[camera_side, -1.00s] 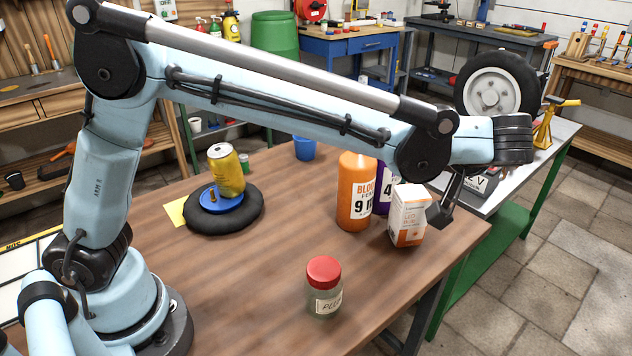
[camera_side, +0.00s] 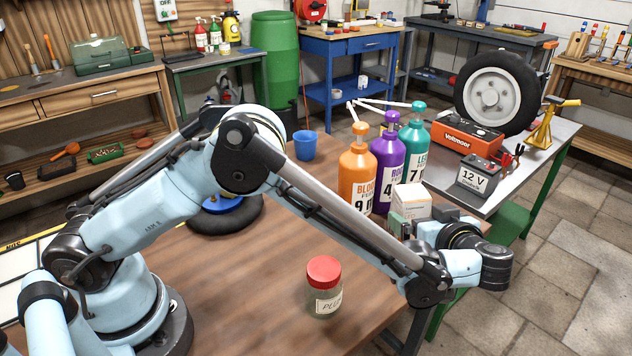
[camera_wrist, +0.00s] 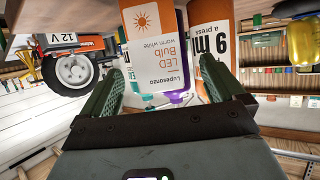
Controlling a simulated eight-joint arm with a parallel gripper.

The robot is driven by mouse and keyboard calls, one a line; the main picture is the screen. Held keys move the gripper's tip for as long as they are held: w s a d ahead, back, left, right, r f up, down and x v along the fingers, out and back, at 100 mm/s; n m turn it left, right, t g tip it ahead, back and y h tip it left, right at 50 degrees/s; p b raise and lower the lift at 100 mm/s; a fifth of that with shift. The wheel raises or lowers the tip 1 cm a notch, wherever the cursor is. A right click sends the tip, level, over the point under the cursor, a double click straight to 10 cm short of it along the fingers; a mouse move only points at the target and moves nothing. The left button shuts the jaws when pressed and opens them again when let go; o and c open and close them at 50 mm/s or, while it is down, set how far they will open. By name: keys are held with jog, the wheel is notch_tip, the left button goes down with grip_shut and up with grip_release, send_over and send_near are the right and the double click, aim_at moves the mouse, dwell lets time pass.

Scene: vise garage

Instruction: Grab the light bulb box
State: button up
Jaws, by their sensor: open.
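The light bulb box (camera_side: 410,203) is white and orange and stands on the wooden table, in front of the pump bottles. Its lower part is hidden behind my gripper in the side view. In the wrist view the box (camera_wrist: 158,50) shows its "LED Bulb" print upside down, between my two green fingers. My gripper (camera_side: 417,222) is open and low at the near side of the box, and in the wrist view my gripper (camera_wrist: 160,75) has one finger to each side of it. I cannot tell whether either finger touches the box.
Orange (camera_side: 357,178), purple (camera_side: 387,168) and teal (camera_side: 414,145) pump bottles stand close behind the box. A red-lidded jar (camera_side: 323,287) stands on the table in front. A 12 V battery (camera_side: 477,177) is on the bench to the right.

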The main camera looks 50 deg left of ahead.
jog(key=shift+f+x, duration=0.2)
jog(key=shift+x, duration=3.05)
jog(key=shift+w+d, duration=0.1)
jog(key=shift+d, duration=0.1)
jog(key=c, duration=1)
jog(key=shift+c, duration=0.2)
